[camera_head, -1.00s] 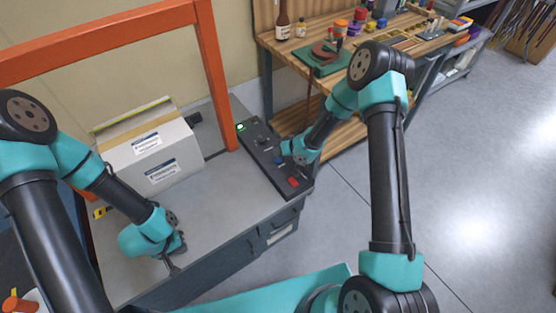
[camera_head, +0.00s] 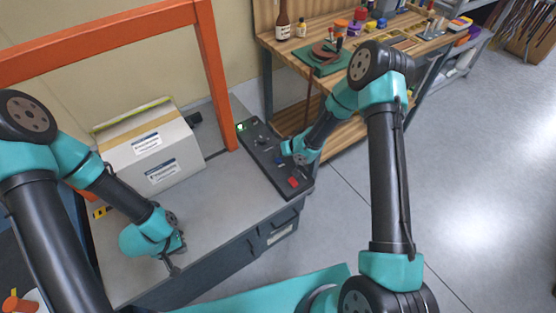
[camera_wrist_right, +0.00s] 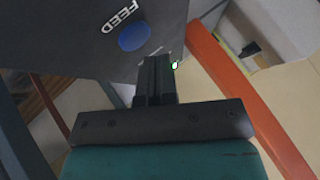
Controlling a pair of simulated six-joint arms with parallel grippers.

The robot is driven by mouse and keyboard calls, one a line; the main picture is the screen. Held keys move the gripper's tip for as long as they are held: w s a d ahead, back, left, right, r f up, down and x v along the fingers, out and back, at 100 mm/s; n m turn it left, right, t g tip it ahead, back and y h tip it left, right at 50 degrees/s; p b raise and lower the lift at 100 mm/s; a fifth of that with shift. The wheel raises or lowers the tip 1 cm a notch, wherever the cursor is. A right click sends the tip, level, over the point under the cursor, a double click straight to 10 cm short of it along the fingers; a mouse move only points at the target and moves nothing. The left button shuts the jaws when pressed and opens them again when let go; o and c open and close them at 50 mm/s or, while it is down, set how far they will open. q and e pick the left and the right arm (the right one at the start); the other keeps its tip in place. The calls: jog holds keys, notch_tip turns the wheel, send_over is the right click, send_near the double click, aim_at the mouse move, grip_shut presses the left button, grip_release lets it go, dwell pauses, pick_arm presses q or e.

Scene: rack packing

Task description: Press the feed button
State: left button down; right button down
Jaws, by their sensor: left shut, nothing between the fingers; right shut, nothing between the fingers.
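The feed button is a round blue button (camera_wrist_right: 134,37) beside the white word FEED on the dark control panel, seen in the right wrist view. On the panel (camera_head: 262,150) in the head view, the blue button (camera_head: 279,160) shows just below my right gripper (camera_head: 285,151). In the wrist view, the shut fingers of that gripper (camera_wrist_right: 158,62) point toward the panel, and the button appears just past their tips and to the left. No contact is visible. My left gripper (camera_head: 174,268) is shut and empty over the front of the grey table.
The panel also carries a lit green light (camera_head: 240,127) and a red button (camera_head: 293,182). A taped cardboard box (camera_head: 150,150) stands on the table (camera_head: 215,200) near an orange frame (camera_head: 215,75). A wooden workbench (camera_head: 285,45) with bottles and tools stands behind.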

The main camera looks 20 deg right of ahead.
aim_at(279, 159)
jog(key=shift+f, duration=0.1)
dwell(0.6)
jog(key=shift+f, duration=0.3)
jog(key=shift+f, duration=0.45)
dwell(0.7)
jog(key=shift+r, duration=3.4)
